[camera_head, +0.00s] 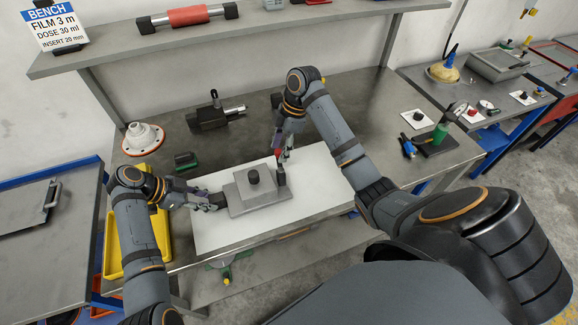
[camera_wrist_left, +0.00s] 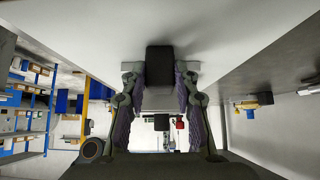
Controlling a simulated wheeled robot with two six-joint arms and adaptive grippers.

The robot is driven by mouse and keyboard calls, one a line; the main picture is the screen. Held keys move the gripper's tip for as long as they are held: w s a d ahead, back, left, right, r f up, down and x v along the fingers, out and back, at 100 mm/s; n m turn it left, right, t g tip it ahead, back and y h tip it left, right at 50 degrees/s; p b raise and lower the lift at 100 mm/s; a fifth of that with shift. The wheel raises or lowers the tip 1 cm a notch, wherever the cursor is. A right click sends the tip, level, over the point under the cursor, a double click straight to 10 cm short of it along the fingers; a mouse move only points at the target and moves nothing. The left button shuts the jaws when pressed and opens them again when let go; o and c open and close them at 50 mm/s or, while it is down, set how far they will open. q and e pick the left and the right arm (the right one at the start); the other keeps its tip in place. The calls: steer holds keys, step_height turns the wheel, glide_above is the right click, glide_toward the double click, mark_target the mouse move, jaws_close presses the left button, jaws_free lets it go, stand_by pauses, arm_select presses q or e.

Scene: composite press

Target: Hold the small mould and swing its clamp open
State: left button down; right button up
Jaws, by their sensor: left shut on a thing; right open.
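The small mould (camera_head: 243,197) is a flat grey stepped block with a black knob (camera_head: 253,177) on top. It lies on a white sheet on the bench. My left gripper (camera_head: 216,202) is shut on the dark handle at the mould's left side; the handle (camera_wrist_left: 159,66) shows between the fingers in the left wrist view. A dark upright post (camera_head: 281,177) stands at the mould's right edge, with a red piece (camera_head: 278,153) just above it, probably the clamp's. My right gripper (camera_head: 284,157) is open, pointing down beside the red piece; whether they touch is unclear.
The white sheet (camera_head: 320,180) has free room right of the mould. A yellow tray (camera_head: 113,240) is at left, a white flanged part (camera_head: 143,138) behind it. A dark tool (camera_head: 212,117) lies at the back under the shelf (camera_head: 130,54). A green-handled tool (camera_head: 187,160) lies nearby.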

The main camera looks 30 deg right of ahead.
steer(key=s+d+r, duration=0.1)
steer(key=d, duration=0.5)
steer(key=s+d+r, duration=0.1)
steer(key=d, duration=0.5)
steer(key=shift+s+d+r, duration=0.25)
steer(key=shift+d+r, duration=0.05)
arm_select(q)
steer(key=c, duration=0.9)
jaws_free()
steer(key=shift+c, duration=0.2)
steer(key=v, duration=1.2)
